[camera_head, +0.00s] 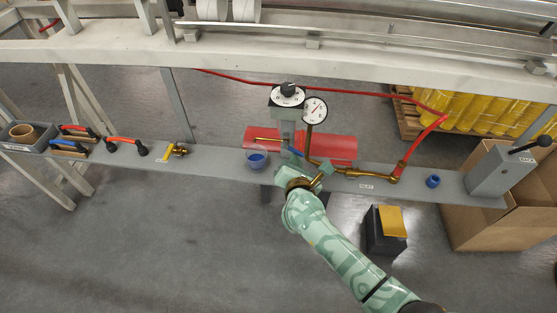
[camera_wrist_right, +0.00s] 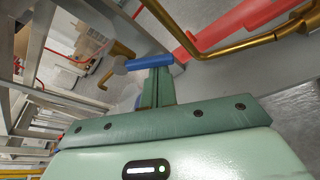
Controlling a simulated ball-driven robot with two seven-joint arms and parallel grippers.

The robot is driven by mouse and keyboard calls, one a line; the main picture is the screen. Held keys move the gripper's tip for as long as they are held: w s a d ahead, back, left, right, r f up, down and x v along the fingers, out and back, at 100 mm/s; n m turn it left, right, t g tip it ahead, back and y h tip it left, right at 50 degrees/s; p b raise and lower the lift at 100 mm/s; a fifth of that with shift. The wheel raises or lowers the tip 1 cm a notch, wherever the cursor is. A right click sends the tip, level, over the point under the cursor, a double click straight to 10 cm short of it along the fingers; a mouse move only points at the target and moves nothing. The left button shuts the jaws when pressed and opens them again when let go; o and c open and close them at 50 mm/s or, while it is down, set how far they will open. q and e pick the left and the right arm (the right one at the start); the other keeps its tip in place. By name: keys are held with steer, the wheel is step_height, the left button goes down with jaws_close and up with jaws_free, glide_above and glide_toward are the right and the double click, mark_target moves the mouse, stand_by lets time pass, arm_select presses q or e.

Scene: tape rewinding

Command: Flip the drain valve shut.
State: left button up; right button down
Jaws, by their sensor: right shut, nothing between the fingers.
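A blue lever (camera_head: 295,151) sits on the brass pipework at the middle of the grey bench, under the round dial gauge (camera_head: 314,110). It also shows in the right wrist view (camera_wrist_right: 149,61), crosswise just past my fingertips. My right gripper (camera_head: 304,162) is shut and empty, with its fingers (camera_wrist_right: 158,82) right at the lever; I cannot tell whether they touch it. A smaller brass valve (camera_head: 179,150) stands on the bench further left, beside a small label too small to read. I cannot tell which is labelled as the drain. My left gripper is out of view.
A red hose (camera_head: 424,137) joins the brass pipe on the right. A grey lever box (camera_head: 495,171) is at the bench's right end; tools and a grey bin (camera_head: 28,139) are at the left.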

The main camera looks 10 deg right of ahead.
steer(key=n+p, duration=0.1)
steer(key=d+r+n+h+p, duration=0.1)
steer(key=shift+s+r+n+g+h, duration=0.2)
steer(key=shift+n+g+h, duration=0.1)
steer(key=shift+n, duration=0.1)
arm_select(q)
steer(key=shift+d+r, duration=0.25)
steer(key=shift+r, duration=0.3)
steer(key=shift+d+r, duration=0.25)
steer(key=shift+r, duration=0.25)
arm_select(e)
steer(key=shift+w+f, duration=0.1)
steer(key=shift+f, duration=0.1)
steer(key=shift+a, duration=0.15)
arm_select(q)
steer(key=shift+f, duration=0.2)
arm_select(e)
steer(key=shift+w+a+r, duration=0.15)
steer(key=shift+w+a, duration=0.1)
steer(key=shift+a, duration=0.4)
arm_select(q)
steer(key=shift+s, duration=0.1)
arm_select(e)
steer(key=shift+s, duration=0.1)
